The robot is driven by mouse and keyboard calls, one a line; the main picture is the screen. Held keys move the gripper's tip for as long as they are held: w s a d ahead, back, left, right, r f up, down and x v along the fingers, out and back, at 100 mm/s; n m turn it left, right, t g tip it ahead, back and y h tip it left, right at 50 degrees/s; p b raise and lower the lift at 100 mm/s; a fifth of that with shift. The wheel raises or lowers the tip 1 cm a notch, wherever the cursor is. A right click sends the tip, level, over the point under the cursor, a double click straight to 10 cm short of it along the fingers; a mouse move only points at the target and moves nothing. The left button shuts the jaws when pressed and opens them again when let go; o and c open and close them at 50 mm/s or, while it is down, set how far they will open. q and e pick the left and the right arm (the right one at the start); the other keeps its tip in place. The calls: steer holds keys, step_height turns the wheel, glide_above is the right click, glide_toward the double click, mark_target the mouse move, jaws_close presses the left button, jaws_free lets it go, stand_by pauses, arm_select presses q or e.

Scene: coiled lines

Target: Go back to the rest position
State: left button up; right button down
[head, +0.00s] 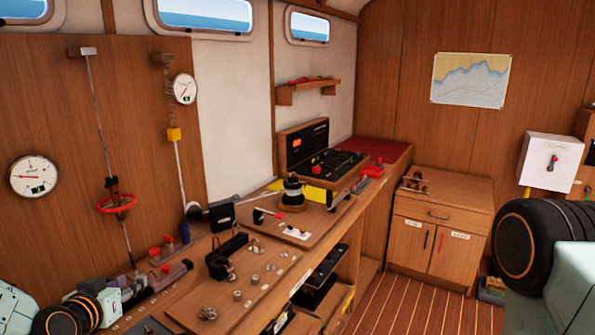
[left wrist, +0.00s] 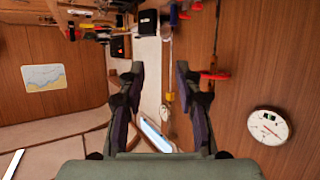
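My left gripper (left wrist: 159,80) is open in the left wrist view, its two dark fingers well apart with nothing held between them. In the head view my left arm comes in at the lower left corner, beside the workbench's near end; its fingers are hard to make out there. My right gripper is not in view; only part of my right arm shows at the right edge of the head view.
The wooden workbench (head: 228,312) carries small fittings, a winch (head: 292,193) and a black control panel (head: 335,165). A red handwheel (head: 117,203) and a gauge (head: 34,176) are on the left wall. A cabinet (head: 431,262) stands behind open floor (head: 398,305).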

arm_select(q)
steer(key=s+d+f+m+g+h, duration=0.1)
steer(key=s+d+f+g, duration=0.4)
steer(key=s+f, duration=0.4)
steer(key=s+d+f+g+h, duration=0.1)
steer(key=s+d+f+g, duration=0.2)
steer(key=s+d+f, duration=0.55)
steer(key=s+d+f+g, duration=0.1)
steer(key=s+f+g, duration=0.2)
steer(key=s, duration=0.7)
steer(key=s+d+f+g, duration=0.1)
steer(key=s+f+g, duration=0.15)
steer(key=s, duration=0.75)
step_height(320, 180, down, 19)
steer(key=w+b, duration=0.1)
steer(key=b, duration=1.8)
steer(key=shift+w+y+b, duration=0.2)
steer(key=shift+y+b, duration=0.1)
